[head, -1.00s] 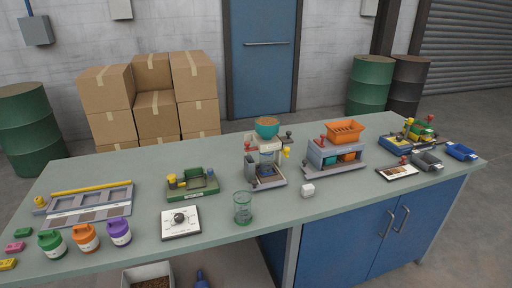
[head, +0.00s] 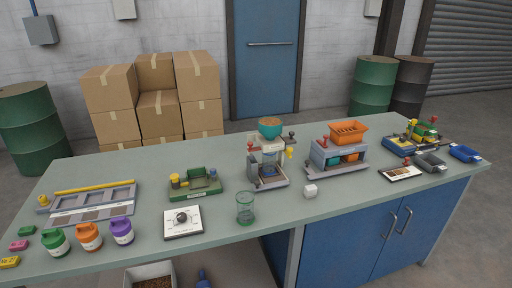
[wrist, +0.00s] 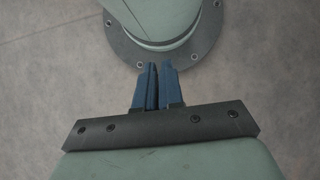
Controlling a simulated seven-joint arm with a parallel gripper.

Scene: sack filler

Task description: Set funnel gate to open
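The sack filler (head: 266,172) stands mid-bench, with a teal funnel (head: 270,129) on top holding brown grains. A yellow handle (head: 291,153) sticks out at its right side, a red knob shows at its upper left and a dark knob behind at right. I cannot tell which part is the gate or how it is set. My gripper (wrist: 157,66) shows only in the wrist view, its two blue fingers close together with nothing seen between them. It hangs over bare floor beside my own base, away from the filler.
A clear green-tinted cup (head: 245,208) and a white dial box (head: 182,221) stand in front of the filler. A green fixture (head: 195,185) is at its left, a machine with an orange basket (head: 348,132) at its right.

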